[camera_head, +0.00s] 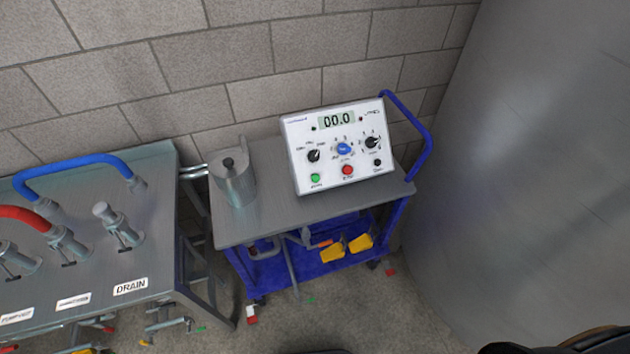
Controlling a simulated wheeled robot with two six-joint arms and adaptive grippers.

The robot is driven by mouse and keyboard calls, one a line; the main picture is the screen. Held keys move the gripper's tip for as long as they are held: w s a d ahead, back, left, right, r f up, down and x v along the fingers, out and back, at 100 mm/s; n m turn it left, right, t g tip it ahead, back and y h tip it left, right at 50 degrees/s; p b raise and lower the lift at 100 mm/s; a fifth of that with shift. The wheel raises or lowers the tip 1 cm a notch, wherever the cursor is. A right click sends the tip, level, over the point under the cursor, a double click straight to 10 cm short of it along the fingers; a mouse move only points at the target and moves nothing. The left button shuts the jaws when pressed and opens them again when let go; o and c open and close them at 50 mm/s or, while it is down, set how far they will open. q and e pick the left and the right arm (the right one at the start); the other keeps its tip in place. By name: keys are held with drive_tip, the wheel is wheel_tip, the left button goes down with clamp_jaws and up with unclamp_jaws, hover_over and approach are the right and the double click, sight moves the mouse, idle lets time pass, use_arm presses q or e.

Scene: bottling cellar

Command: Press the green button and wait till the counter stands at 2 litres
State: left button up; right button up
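The white control box (325,165) stands on the top of a blue-framed cart (285,208) against the wall. Its counter display (336,120) reads 00.0. The green button (315,178) is at the lower left of the panel, with a red button (347,170) to its right. A blue knob (344,149) sits in the middle, between two black knobs, and a small black knob or button is at the lower right. Neither of my grippers shows in the head view, and nothing covers the panel.
A lidded metal can (233,178) stands on the cart, left of the box. A steel bench (90,262) with blue and red hoses, valves and a DRAIN label is at the left. A large metal tank (530,170) fills the right. Floor (350,320) shows in front of the cart.

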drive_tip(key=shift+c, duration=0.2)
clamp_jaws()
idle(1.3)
